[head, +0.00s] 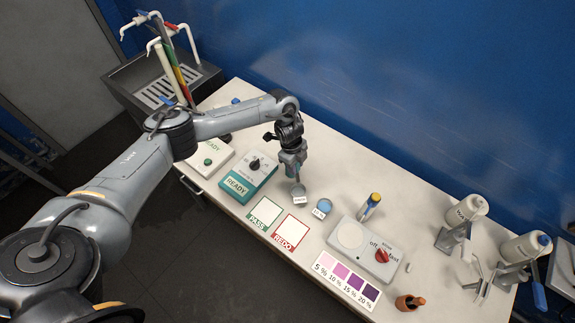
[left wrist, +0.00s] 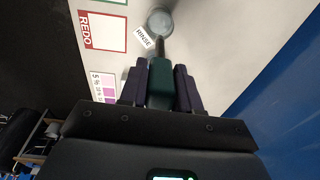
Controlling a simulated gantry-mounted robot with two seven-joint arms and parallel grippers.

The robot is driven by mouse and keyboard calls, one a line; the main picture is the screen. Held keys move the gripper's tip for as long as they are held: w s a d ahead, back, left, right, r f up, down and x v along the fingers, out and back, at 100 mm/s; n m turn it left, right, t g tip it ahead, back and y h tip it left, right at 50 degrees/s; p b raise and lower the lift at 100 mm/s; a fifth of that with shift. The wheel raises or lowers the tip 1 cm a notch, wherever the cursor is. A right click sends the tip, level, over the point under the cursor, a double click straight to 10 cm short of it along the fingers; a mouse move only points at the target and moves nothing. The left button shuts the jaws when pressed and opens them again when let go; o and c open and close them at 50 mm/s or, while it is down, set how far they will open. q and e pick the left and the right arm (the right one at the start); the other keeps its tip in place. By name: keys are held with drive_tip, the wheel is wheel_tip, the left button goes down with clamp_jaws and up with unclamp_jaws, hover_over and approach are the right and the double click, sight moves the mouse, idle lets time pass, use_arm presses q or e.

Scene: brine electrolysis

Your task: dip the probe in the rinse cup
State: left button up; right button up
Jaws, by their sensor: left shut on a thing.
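My left gripper (head: 294,170) points down over the table and is shut on the probe. In the left wrist view the probe's dark green handle (left wrist: 160,84) sits between the two purple-grey fingers, with its thin shaft pointing at the rinse cup (left wrist: 160,21). The small round rinse cup has a white RINSE label (left wrist: 144,38) beside it. In the head view the rinse cup (head: 298,189) is just below the gripper. The shaft's tip is at or near the cup's near rim; I cannot tell whether it is inside. My right gripper is not in view.
A blue-topped cup (head: 323,206) stands close to the right of the rinse cup. A yellow-and-blue bottle (head: 371,204) and a red-knob tester (head: 381,255) stand further right.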

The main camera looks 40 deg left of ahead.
use_arm(q)
drive_tip(key=shift+w+f+b, duration=0.15)
drive_tip(key=shift+f+b, duration=0.4)
drive_tip(key=shift+f, duration=0.1)
wheel_tip(320, 180, down, 3)
drive_tip(key=b, duration=0.3)
wheel_tip(320, 180, down, 5)
drive_tip(key=b, duration=0.3)
drive_tip(key=shift+r, duration=0.2)
drive_tip(key=shift+w+d+f+b, duration=0.1)
drive_tip(key=shift+d+f+b, duration=0.05)
drive_tip(key=shift+f+b, duration=1.3)
drive_tip(key=shift+f, duration=0.15)
idle(0.9)
idle(0.9)
drive_tip(key=shift+p, duration=0.3)
